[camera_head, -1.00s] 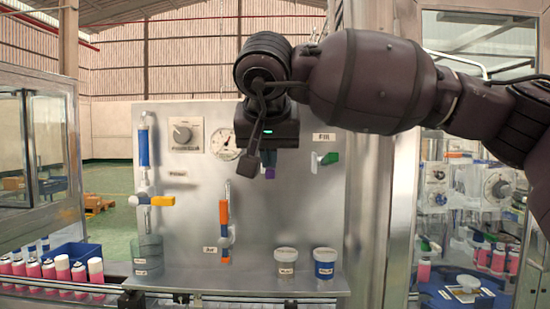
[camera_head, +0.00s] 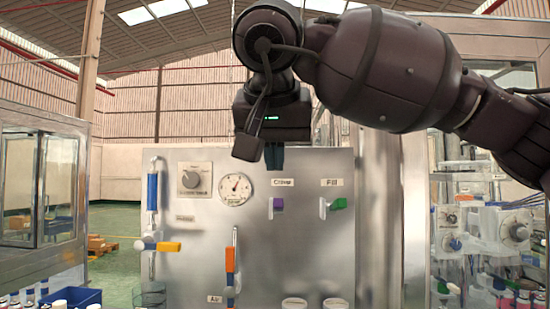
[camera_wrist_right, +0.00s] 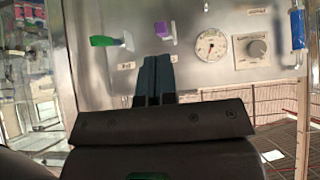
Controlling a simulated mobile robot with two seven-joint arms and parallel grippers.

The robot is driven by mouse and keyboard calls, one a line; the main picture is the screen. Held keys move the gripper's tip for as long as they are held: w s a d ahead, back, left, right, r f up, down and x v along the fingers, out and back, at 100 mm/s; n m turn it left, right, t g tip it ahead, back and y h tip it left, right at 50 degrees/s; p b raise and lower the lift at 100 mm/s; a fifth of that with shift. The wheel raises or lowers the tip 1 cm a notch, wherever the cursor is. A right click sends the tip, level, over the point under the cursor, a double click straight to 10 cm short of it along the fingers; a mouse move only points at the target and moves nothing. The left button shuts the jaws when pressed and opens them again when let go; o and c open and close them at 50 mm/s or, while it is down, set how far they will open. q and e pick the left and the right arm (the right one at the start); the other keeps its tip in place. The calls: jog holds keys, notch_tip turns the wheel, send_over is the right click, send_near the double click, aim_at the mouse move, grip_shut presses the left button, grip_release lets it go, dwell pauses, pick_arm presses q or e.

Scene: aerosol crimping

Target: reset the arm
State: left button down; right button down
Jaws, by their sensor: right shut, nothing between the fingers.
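My right gripper (camera_head: 274,158) hangs from the dark arm that comes in from the right in the head view. It is in front of the upper part of the steel panel (camera_head: 300,230), above the purple Crimp handle (camera_head: 277,203). Its fingers are together and empty; they also show in the wrist view (camera_wrist_right: 154,78), pointing toward the panel. The purple handle (camera_wrist_right: 163,32) and the green Fill handle (camera_wrist_right: 105,40) are beyond the fingertips there, apart from them. My left gripper is not in view.
The panel carries a green Fill handle (camera_head: 338,204), a round gauge (camera_head: 235,188), a dial (camera_head: 191,180), a yellow handle (camera_head: 168,247) and an orange handle (camera_head: 230,260). A blue crate (camera_head: 72,298) is at lower left. Glass-walled machinery (camera_head: 490,235) stands at right.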

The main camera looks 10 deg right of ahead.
jog(key=shift+f, duration=0.1)
jog(key=s+a+f+m+g+y, duration=0.2)
jog(key=a+f+m+g+y, duration=0.2)
jog(key=a+f+g+y, duration=0.7)
jog(key=s+a+f+m+g+y, duration=0.2)
jog(key=a+f+m+y, duration=0.15)
jog(key=f, duration=1.25)
jog(key=w+d+f+n+t, duration=0.3)
jog(key=d+f+n+t, duration=0.75)
jog(key=n, duration=0.45)
jog(key=w+d+f+n+t, duration=0.2)
jog(key=d+f+n+t, duration=0.5)
jog(key=f+n+t, duration=0.55)
jog(key=s+d+f+m+g+h, duration=0.2)
jog(key=s+d+f+m+h, duration=0.2)
jog(key=s+d+f+m, duration=0.1)
jog(key=s+d+f+m+g+h, duration=0.2)
jog(key=s+d+f+m+h, duration=0.2)
jog(key=s+f, duration=0.3)
jog(key=s+d+f+m+g+h, duration=0.2)
jog(key=s+d+f+m+h, duration=0.2)
jog(key=f, duration=0.7)
jog(key=s+d+m, duration=0.1)
jog(key=s+m, duration=0.1)
jog(key=shift+s+d+f+m, duration=0.25)
jog(key=shift+s+d+m, duration=0.05)
jog(key=shift+s+m, duration=0.1)
